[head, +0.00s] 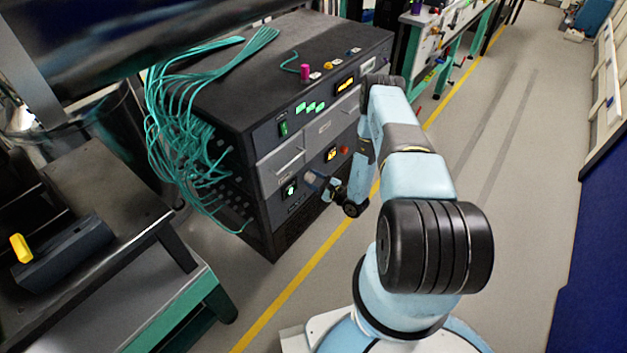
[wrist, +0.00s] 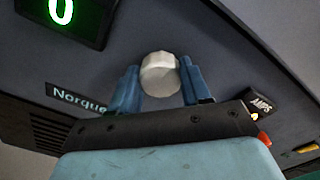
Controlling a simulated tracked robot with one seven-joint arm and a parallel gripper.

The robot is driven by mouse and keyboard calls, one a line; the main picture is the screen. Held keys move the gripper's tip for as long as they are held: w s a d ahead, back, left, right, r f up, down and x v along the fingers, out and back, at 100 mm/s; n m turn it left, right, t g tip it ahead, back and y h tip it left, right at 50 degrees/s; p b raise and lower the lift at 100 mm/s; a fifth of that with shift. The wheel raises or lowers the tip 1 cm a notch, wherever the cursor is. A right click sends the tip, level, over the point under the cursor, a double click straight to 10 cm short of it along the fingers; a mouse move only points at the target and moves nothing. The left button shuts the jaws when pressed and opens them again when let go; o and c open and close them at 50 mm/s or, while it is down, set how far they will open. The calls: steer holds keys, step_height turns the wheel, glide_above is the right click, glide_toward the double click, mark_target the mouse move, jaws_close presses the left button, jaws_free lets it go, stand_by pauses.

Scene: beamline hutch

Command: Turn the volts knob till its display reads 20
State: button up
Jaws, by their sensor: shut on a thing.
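A pale silver knob (wrist: 160,74) sits on the dark panel in the wrist view, between the two blue fingers of my gripper (wrist: 159,83). The gripper is shut on it, one finger on each side. A display with a green digit (wrist: 61,12) is at the upper left and reads 0, though its upper part is cut off. In the head view my gripper (head: 316,184) is at the lower front of the dark rack, beside a small green display (head: 290,189).
A dark bench (head: 120,200) stands at left. Open floor (head: 500,150) lies to the right.

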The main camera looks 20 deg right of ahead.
steer(key=m, duration=0.4)
steer(key=shift+w+r, duration=0.15)
steer(key=m, duration=0.4)
steer(key=shift+w+d+r+m, duration=0.1)
steer(key=shift+m, duration=0.2)
steer(key=m, duration=0.4)
steer(key=shift+w+d, duration=0.1)
steer(key=shift+d, duration=0.05)
steer(key=shift+w+d+m, duration=0.1)
steer(key=shift+d+m, duration=0.05)
steer(key=shift+m, duration=1.45)
steer(key=shift+w, duration=0.1)
steer(key=o, duration=0.8)
steer(key=shift+c, duration=0.2)
steer(key=o, duration=0.3)
steer(key=shift+s, duration=0.2)
steer(key=shift+s, duration=0.1)
